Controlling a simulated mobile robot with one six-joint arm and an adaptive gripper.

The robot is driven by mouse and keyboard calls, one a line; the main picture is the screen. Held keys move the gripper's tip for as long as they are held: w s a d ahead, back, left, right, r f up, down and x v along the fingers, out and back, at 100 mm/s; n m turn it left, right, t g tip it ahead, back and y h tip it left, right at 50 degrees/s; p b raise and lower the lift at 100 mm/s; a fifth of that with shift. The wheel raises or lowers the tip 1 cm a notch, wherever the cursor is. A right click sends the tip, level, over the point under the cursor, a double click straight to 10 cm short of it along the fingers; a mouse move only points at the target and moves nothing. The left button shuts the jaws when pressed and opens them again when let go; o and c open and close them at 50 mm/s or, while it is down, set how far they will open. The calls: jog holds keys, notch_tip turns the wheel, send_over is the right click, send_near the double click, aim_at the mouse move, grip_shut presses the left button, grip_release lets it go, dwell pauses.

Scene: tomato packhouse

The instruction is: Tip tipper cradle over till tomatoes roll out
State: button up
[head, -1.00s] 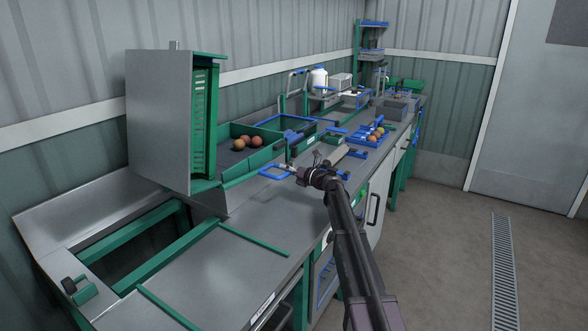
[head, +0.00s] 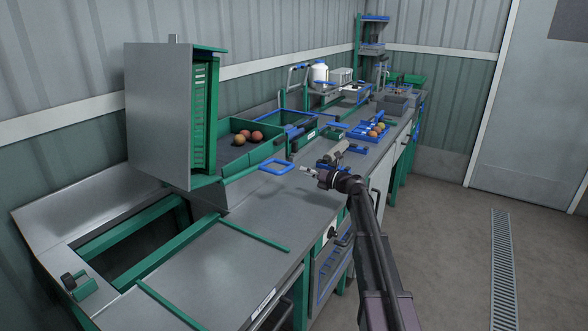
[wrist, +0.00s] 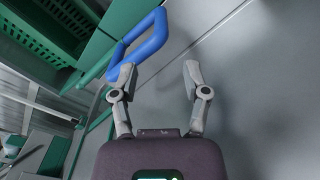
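The tipper cradle (head: 158,115) appears to be the tall steel-sided box at the left, standing on edge with a green slatted crate (head: 203,115) upright against its right side. A blue loop handle (head: 277,167) sticks out at the end of a green bar in front of it; it also shows in the wrist view (wrist: 150,42). Three tomatoes (head: 241,137) lie in the green-walled tray (head: 262,153) right of the cradle. My gripper (head: 306,170) is just right of the handle. In the wrist view its fingers (wrist: 158,70) are apart with nothing between them; the handle lies by the left finger.
The steel bench (head: 215,255) is clear in front, with a green-framed opening (head: 135,240) at left. Floor at right is free.

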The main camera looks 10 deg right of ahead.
jog(key=shift+v, duration=1.8)
jog(key=shift+r, duration=0.25)
